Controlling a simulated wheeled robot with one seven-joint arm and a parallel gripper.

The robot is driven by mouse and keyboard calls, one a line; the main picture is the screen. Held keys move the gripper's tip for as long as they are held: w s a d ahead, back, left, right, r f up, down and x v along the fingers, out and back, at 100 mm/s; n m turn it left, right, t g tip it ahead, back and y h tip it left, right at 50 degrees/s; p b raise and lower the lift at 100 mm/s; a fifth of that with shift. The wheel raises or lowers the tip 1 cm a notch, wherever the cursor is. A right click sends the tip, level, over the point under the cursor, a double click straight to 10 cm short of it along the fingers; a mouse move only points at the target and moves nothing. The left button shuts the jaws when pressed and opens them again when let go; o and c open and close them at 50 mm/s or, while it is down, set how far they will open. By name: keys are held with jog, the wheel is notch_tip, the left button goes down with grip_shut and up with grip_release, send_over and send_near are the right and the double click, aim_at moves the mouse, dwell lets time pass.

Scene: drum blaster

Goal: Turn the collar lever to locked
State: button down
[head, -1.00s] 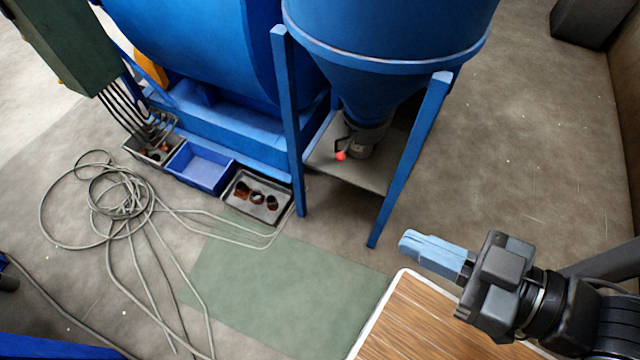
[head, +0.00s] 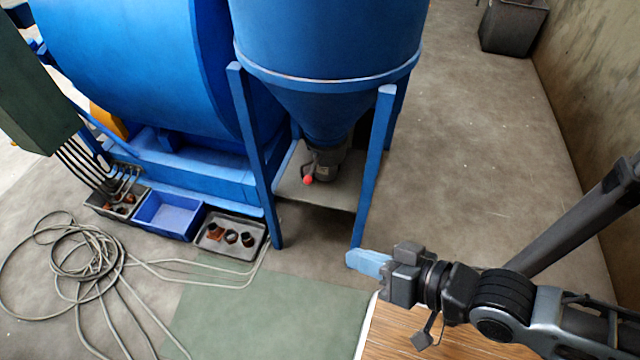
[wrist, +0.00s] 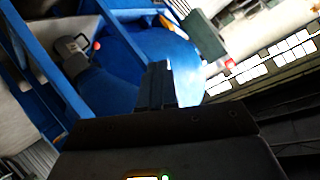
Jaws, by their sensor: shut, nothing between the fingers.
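The collar lever (head: 308,179) has a red knob and sits on the grey collar (head: 326,165) under the blue cone hopper (head: 325,100). In the wrist view the red knob (wrist: 97,45) shows at the upper left, beside the grey collar (wrist: 75,62). My gripper (head: 350,258) has light blue fingers and is shut and empty. It is in front of the hopper's right front leg, lower and to the right of the lever in the head view, and clearly apart from it. The fingers also show in the wrist view (wrist: 157,85).
Blue legs (head: 373,165) flank the collar, with a grey shelf (head: 335,192) below it. A blue bin (head: 168,215) and a grey tray with dark rings (head: 230,256) stand to the left. Cable coils (head: 75,260) lie on the floor. A wooden top (head: 400,345) is below my arm.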

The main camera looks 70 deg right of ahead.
jog(key=w+d+f+m+g+b, duration=0.1)
jog(key=w+d+f+m+g, duration=0.15)
jog(key=d+f+m, duration=0.75)
jog(key=w+d+f+m+g+b, duration=0.1)
jog(key=w+d+f+m, duration=0.2)
jog(key=d+f+m, duration=0.75)
jog(key=w+d+r+m+t, duration=0.2)
jog(key=d+m, duration=0.4)
jog(key=m, duration=0.4)
jog(key=w+r+b+x, duration=0.1)
jog(key=r+x, duration=0.1)
jog(key=x, duration=1)
jog(key=shift+w+d+f+b, duration=0.15)
jog(key=shift+w+d+b, duration=0.1)
jog(key=shift+d+b, duration=0.15)
jog(key=shift+g, duration=0.25)
